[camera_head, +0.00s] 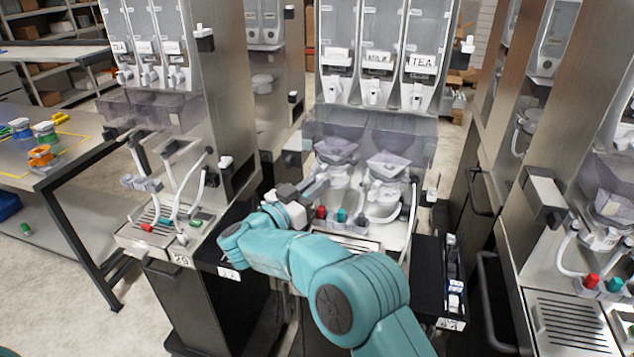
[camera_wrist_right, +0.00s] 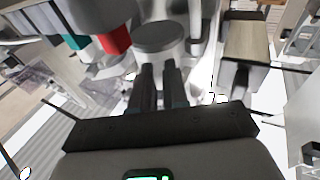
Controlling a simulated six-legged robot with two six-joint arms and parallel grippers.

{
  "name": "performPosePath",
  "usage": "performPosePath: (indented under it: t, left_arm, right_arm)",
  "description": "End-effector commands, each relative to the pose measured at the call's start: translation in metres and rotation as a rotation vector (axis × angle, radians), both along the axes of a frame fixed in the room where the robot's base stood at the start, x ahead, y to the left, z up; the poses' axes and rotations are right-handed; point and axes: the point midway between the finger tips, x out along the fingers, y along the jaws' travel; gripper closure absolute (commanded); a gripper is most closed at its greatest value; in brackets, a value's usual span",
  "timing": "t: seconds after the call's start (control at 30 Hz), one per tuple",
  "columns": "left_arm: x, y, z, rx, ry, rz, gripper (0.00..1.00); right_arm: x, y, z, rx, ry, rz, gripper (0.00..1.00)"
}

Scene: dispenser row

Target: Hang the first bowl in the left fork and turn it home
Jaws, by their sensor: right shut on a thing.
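The first bowl (camera_head: 336,149) is a clear cup over a white lower body, at the left fork of the middle dispenser. Its grey round end and pale body (camera_wrist_right: 160,38) show just beyond my fingertips in the right wrist view. My right gripper (camera_head: 316,184) reaches in from the front left and is shut on the bowl's lower part; it also shows in the right wrist view (camera_wrist_right: 158,78). The fork is hidden behind bowl and gripper, so I cannot tell whether the bowl is seated or turned. My left gripper is out of view.
A second bowl (camera_head: 387,165) stands close on the right. A red knob (camera_head: 321,212) and a teal knob (camera_head: 341,215) are just below the gripper. The drip tray (camera_head: 360,243) lies under them. Neighbouring dispensers flank both sides. A table (camera_head: 68,165) with coloured parts is at the left.

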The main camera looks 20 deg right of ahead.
Motion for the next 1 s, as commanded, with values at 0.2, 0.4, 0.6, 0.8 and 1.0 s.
performPosePath:
  t: [0.2, 0.4, 0.6, 0.8, 1.0]
  left_arm:
    - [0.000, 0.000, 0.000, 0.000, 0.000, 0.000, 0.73]
    - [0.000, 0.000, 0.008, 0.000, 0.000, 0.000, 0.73]
    - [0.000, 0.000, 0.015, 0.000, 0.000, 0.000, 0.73]
    - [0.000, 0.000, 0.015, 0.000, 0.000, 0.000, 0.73]
    - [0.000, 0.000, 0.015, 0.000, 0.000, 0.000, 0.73]
  right_arm:
    - [0.000, 0.000, 0.000, 0.000, -0.001, -0.001, 1.00]
    - [0.003, 0.001, 0.003, -0.001, -0.002, -0.031, 1.00]
    - [0.005, 0.002, 0.002, -0.001, -0.002, -0.075, 1.00]
    - [0.005, 0.002, 0.001, 0.000, -0.002, -0.087, 1.00]
    - [0.005, 0.002, 0.001, 0.000, -0.002, -0.086, 0.57]
